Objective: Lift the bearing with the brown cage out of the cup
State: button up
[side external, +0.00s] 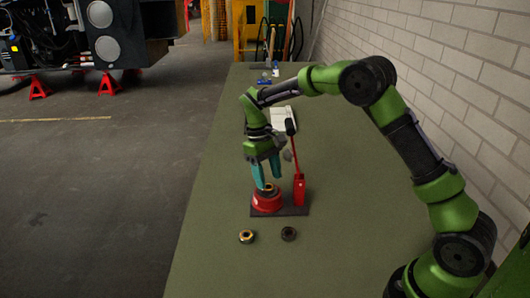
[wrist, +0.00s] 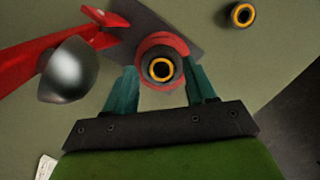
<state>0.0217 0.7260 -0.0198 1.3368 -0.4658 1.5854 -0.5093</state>
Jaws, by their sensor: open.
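The red cup (side external: 266,203) stands on a dark base plate (side external: 296,211). A dark bearing with an orange-yellow ring (wrist: 161,68) sits in the cup, whose red rim (wrist: 160,40) shows around it in the wrist view. I cannot clearly make out a brown cage on it. My gripper (side external: 268,183) points down over the cup with its teal fingers apart. In the wrist view the fingers of my gripper (wrist: 162,82) stand on either side of the bearing, with gaps visible; I cannot tell their exact height against it.
A bearing with a yellow ring (side external: 247,236) and a dark bearing (side external: 289,233) lie on the green table in front of the plate. A red upright with a lever (side external: 298,188) stands right of the cup. A rounded grey metal part (wrist: 68,70) shows near the lever.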

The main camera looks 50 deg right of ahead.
aim_at(268, 187)
jog(key=shift+w+x, duration=0.15)
jog(key=shift+x, duration=0.55)
jog(key=shift+w+x, duration=0.2)
jog(key=shift+x, duration=0.5)
jog(key=c, duration=0.9)
jog(key=shift+o, duration=0.2)
jog(key=shift+s+r+v, duration=0.1)
jog(key=shift+s+v, duration=0.15)
jog(key=shift+v, duration=0.9)
jog(key=shift+s+r+v, duration=0.1)
jog(key=shift+s+v, duration=0.2)
jog(key=shift+v, duration=0.8)
jog(key=shift+s+v, duration=0.25)
jog(key=shift+v, duration=0.9)
